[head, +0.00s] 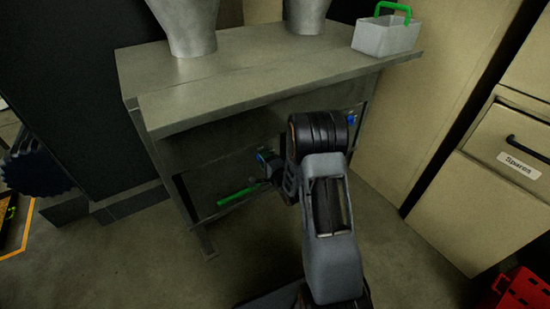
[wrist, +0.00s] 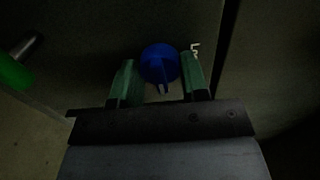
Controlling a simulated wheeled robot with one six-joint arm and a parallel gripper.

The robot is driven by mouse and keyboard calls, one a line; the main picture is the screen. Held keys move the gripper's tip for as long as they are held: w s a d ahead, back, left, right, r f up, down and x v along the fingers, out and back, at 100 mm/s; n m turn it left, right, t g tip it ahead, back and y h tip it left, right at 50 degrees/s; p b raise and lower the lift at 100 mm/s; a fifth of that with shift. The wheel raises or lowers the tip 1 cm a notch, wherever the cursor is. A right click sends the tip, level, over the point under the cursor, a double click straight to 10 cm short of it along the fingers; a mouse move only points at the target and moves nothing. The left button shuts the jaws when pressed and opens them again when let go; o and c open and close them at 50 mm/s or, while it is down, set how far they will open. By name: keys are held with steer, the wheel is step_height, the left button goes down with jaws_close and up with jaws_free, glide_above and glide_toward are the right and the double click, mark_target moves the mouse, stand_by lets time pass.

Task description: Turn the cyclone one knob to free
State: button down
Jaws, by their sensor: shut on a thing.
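A round blue knob (wrist: 160,60) with a raised bar across its face sits on a dark panel in the wrist view. My gripper (wrist: 158,66) has its two green fingers on either side of the knob, shut on it. Part of a white mark is visible just right of the knob, too cut off to read. In the head view a small blue part (head: 262,157) shows under the bench, at the left of my arm. My arm hides most of the gripper there.
A green-gripped lever (head: 237,197) sticks out under the metal bench (head: 240,75), left of my arm; its green end also shows in the wrist view (wrist: 14,73). Another blue part (head: 351,118) lies right of my arm. A grey caddy (head: 385,38) stands on top. Cabinets stand right.

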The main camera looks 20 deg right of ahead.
steer(key=shift+r, duration=0.1)
stand_by(0.4)
steer(key=c, duration=0.6)
jaws_free()
steer(key=shift+s+d+p, duration=0.35)
steer(key=shift+s+p, duration=0.1)
steer(key=shift+s, duration=1.85)
steer(key=shift+s+d+p, duration=0.35)
steer(key=shift+s+p, duration=0.1)
steer(key=shift+s, duration=1.8)
steer(key=shift+s+d+p, duration=0.35)
steer(key=shift+s+p, duration=0.1)
steer(key=shift+s, duration=1.85)
